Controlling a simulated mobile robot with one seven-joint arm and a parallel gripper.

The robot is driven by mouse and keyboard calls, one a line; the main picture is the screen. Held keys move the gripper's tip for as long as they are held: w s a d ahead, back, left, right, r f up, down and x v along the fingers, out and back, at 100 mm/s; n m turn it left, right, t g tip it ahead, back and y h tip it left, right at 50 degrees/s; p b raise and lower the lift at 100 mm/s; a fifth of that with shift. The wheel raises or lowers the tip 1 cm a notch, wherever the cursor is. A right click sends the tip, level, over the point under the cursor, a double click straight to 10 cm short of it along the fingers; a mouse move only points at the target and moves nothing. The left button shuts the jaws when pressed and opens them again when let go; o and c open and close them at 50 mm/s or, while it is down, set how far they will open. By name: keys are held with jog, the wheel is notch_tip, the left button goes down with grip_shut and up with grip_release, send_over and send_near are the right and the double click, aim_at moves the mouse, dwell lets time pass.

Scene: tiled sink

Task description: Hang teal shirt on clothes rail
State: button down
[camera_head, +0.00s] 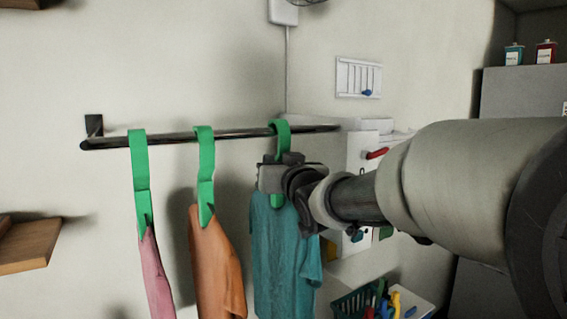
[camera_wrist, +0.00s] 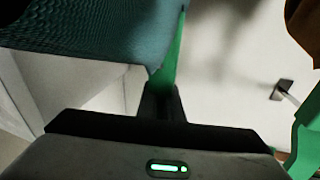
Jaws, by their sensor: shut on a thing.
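The teal shirt (camera_head: 285,255) hangs down from a green hanger (camera_head: 281,127) at the right part of the dark clothes rail (camera_head: 230,135). The hanger's hook shows at the height of the rail and looks to be over it. My gripper (camera_head: 285,177) is shut on the green hanger just below the hook and hides its middle. In the wrist view, the green hanger (camera_wrist: 174,55) runs down between the fingers of my gripper (camera_wrist: 160,100), and the teal shirt (camera_wrist: 95,28) fills the upper left.
An orange shirt (camera_head: 217,260) and a pink shirt (camera_head: 157,275) hang on green hangers to the left. A wooden shelf (camera_head: 30,245) is at far left. A white cabinet (camera_head: 360,150) is behind my arm.

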jog(key=c, duration=1.8)
grip_release()
jog(key=shift+c, duration=0.2)
jog(key=shift+s, duration=0.1)
jog(key=r+b+v, duration=0.1)
jog(key=b+v, duration=0.1)
jog(key=v, duration=1.5)
jog(key=s+d+f+m+g+h+p, duration=0.2)
jog(key=s+d+f+g+h+p, duration=0.25)
jog(key=d+f, duration=0.35)
jog(key=s+d+f+m+g+h+p, duration=0.1)
jog(key=s+d+f+g, duration=0.3)
jog(key=s, duration=1)
notch_tip(320, 180, down, 6)
jog(key=g+h+p, duration=0.1)
jog(key=g, duration=0.2)
jog(key=shift+s+p, duration=0.2)
jog(key=shift+p, duration=0.15)
jog(key=shift+r, duration=0.1)
